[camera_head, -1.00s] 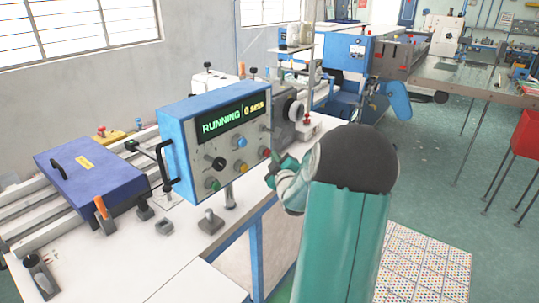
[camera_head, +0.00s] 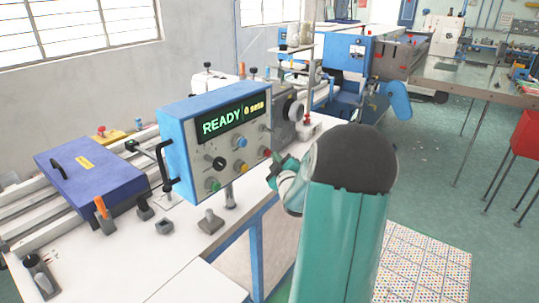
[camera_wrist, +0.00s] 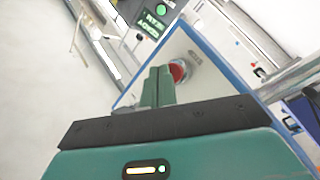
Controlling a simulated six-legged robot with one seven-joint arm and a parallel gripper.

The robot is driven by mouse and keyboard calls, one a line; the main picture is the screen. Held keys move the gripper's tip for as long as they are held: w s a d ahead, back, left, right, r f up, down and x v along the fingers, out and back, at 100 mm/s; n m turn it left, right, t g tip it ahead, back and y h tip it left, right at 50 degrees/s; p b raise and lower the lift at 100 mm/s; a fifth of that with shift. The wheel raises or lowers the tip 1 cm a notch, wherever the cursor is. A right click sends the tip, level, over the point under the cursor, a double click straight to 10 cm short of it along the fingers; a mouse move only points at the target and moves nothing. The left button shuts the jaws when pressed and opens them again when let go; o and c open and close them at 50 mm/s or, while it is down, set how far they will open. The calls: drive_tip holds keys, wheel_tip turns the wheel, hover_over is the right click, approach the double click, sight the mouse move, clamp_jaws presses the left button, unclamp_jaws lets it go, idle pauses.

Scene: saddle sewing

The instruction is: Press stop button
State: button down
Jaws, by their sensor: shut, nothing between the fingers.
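The blue and grey control box (camera_head: 180,122) stands on the white table, and its display (camera_head: 232,118) reads "READY 0 sets". A red button (camera_head: 266,153) sits at the lower right of its panel. In the wrist view the red button (camera_wrist: 179,71) shows just to the right of my fingertips, partly hidden by them; I cannot tell whether they touch it. My gripper (camera_wrist: 159,72) is shut and empty. In the head view my gripper (camera_head: 276,176) is just below and right of the red button, partly hidden by my arm.
The panel also carries a green button (camera_head: 213,184), a yellow button (camera_head: 240,167), a blue button (camera_head: 241,142) and a black knob (camera_head: 218,163). A purple-blue case (camera_head: 90,176) lies left of the box. Small metal stands (camera_head: 210,221) are on the white table (camera_head: 130,265) in front.

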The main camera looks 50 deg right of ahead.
drive_tip(key=shift+s, duration=0.35)
drive_tip(key=shift+s+d, duration=0.15)
drive_tip(key=shift+s, duration=2.35)
